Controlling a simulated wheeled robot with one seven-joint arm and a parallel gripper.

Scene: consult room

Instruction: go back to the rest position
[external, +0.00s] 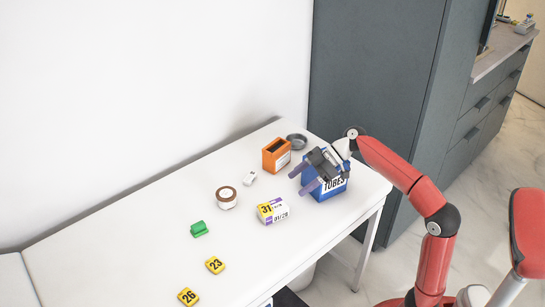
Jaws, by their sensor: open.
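My gripper (304,180) is at the right end of the white table, with its two purple-grey fingers apart and nothing between them. It is over the blue box marked TUBES (334,189) and hides the top of that box. The red arm reaches in from the right. Whether the gripper touches the blue box cannot be told from this view.
On the white table (130,225) stand an orange open box (276,155), a grey bowl (297,141), a small white item (250,178), a brown-lidded jar (226,198), a block marked 31 (272,210), a green item (199,229) and yellow blocks (215,265). A grey cabinet (375,85) stands behind.

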